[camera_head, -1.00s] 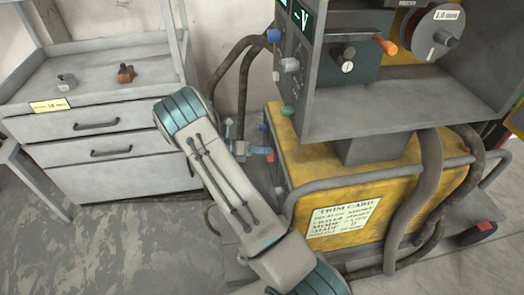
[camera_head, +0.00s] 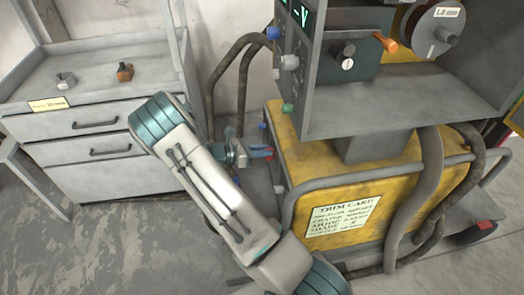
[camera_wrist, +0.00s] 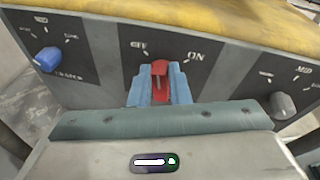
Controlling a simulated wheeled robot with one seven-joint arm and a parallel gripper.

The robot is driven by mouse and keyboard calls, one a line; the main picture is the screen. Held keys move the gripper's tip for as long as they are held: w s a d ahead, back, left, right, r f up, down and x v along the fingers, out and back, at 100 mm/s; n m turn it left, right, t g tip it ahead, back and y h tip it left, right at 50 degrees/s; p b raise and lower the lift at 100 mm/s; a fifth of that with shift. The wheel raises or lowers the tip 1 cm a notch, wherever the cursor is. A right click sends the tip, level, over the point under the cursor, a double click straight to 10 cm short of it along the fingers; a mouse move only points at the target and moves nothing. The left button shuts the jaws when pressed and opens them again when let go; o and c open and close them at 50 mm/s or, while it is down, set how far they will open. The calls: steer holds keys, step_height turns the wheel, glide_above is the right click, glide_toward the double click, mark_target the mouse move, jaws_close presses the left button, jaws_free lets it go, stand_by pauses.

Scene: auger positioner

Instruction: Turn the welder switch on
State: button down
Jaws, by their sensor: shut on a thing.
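The red welder switch (camera_wrist: 159,72) sits on the dark panel in the wrist view, below and between the words OFF and ON. Its tip lies between the two marks; I cannot tell which setting it is in. My gripper (camera_wrist: 160,92) has its blue fingers on either side of the red switch and is shut on it. The lower part of the switch is hidden by the fingers. In the head view my gripper (camera_head: 254,153) reaches the left side of the yellow machine (camera_head: 350,185), with a bit of red at its tips.
A blue knob (camera_wrist: 47,59) is to the left and a grey knob (camera_wrist: 283,105) to the right on the same panel. A grey drawer cabinet (camera_head: 120,130) stands at the left. Dark hoses (camera_head: 212,85) hang behind the arm, and a grey rail runs around the yellow machine.

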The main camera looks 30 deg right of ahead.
steer(key=m+h+b, duration=0.1)
steer(key=m, duration=0.2)
steer(key=s+m+t+b, duration=0.1)
steer(key=m+b, duration=0.1)
steer(key=m, duration=0.1)
steer(key=f+m+h+b, duration=0.1)
steer(key=m+b, duration=0.1)
steer(key=m, duration=0.1)
steer(key=shift+s+a+t+h, duration=0.25)
steer(key=shift+s+t+h, duration=0.05)
steer(key=shift+t, duration=0.1)
steer(key=shift+m, duration=0.4)
steer(key=c, duration=1.4)
jaws_free()
steer(key=shift+o, duration=0.2)
steer(key=a+p, duration=0.1)
steer(key=a, duration=1.3)
